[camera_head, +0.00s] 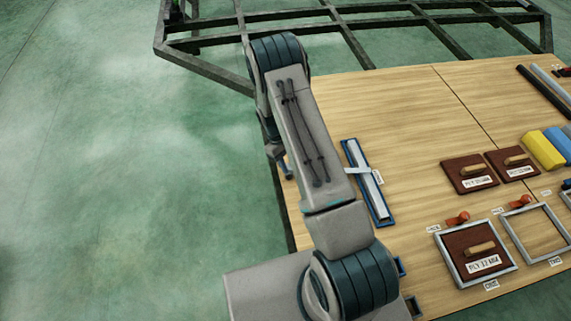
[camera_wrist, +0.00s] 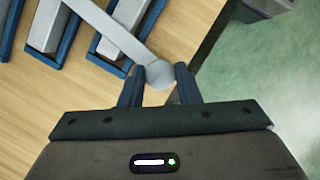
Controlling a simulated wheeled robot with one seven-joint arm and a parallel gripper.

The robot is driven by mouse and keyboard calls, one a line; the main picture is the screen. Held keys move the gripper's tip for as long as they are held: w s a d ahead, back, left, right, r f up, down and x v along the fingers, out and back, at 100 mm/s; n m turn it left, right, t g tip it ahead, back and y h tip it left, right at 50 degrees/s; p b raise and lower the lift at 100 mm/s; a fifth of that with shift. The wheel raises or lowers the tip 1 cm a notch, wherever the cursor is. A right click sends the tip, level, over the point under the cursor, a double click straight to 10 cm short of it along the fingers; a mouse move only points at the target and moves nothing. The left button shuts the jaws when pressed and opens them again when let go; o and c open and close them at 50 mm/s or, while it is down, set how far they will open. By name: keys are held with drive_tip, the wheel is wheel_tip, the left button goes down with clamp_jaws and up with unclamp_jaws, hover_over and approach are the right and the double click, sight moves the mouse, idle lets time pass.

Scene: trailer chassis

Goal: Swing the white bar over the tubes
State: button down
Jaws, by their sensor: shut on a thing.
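The white bar (camera_wrist: 118,36) runs diagonally in the wrist view and ends in a round end between my fingers. My gripper (camera_wrist: 159,82) has its two blue fingers shut on that round end. The bar crosses over a blue-edged holder (camera_wrist: 108,58) with a pale grey tube (camera_wrist: 128,14) in it. In the head view, a short piece of the bar (camera_head: 357,170) crosses the holder (camera_head: 386,219) and its tube (camera_head: 371,191); my arm hides the rest. My gripper (camera_head: 287,171) is partly hidden there, at the table's left edge.
More blue holders (camera_wrist: 52,60) with grey pieces lie left in the wrist view. The wooden table (camera_head: 400,110) carries brown boards with handles (camera_head: 470,173), metal frames (camera_head: 541,257), and yellow and blue blocks (camera_head: 543,150). A dark metal chassis (camera_head: 215,72) stands behind. Green floor is open left.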

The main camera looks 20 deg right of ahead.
drive_tip(key=shift+a+n, duration=0.1)
drive_tip(key=shift+n, duration=0.3)
drive_tip(key=c, duration=1.1)
unclamp_jaws()
drive_tip(key=shift+f, duration=0.1)
drive_tip(key=shift+o, duration=0.2)
drive_tip(key=p+v, duration=0.1)
drive_tip(key=v, duration=1.3)
drive_tip(key=shift+a, duration=0.2)
